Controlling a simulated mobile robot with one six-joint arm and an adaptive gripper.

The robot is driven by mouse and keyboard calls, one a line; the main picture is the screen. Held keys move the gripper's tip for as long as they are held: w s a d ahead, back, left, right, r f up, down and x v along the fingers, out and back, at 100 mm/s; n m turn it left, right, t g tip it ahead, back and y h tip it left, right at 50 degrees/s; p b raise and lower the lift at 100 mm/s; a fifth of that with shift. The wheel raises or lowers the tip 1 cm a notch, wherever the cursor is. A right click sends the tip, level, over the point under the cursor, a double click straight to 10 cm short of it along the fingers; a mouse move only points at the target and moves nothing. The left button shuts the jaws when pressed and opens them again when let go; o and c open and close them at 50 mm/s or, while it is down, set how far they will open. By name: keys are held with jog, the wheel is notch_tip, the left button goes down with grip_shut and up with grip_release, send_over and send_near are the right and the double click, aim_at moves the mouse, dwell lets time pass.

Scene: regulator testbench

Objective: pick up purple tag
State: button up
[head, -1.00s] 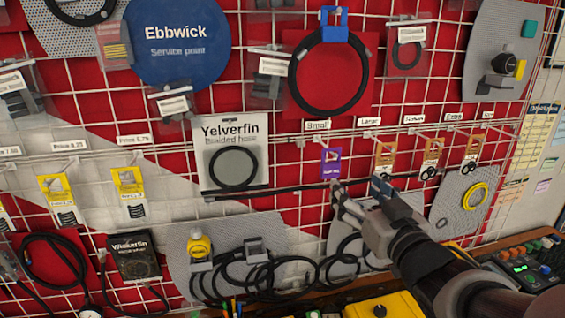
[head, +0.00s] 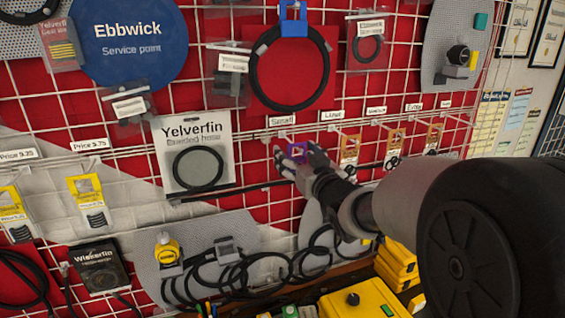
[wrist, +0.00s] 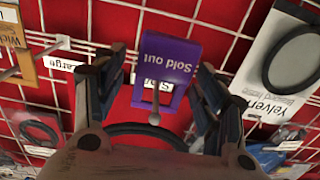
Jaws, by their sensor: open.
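The purple tag (head: 298,150) hangs from a peg on the wire grid, under the "Small" label. In the wrist view the tag (wrist: 172,55) appears upside down, reads "Sold out" and has a cut-out window. The peg's rounded end (wrist: 155,117) points towards the camera below that window. My gripper (head: 297,160) is open, with its fingers around the tag's sides. In the wrist view one finger is left of the tag and the other right, close to its edges; I cannot tell whether either touches it. The fingers partly hide the tag in the head view.
Orange tags (head: 349,150) hang on pegs just right of the purple one. The Yelverfin hose pack (head: 212,128) hangs to the left. A large black ring (head: 254,72) hangs above. Yellow cases (head: 356,302) stand on the bench below.

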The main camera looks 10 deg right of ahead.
jog(key=shift+r, duration=0.1)
jog(key=c, duration=1.1)
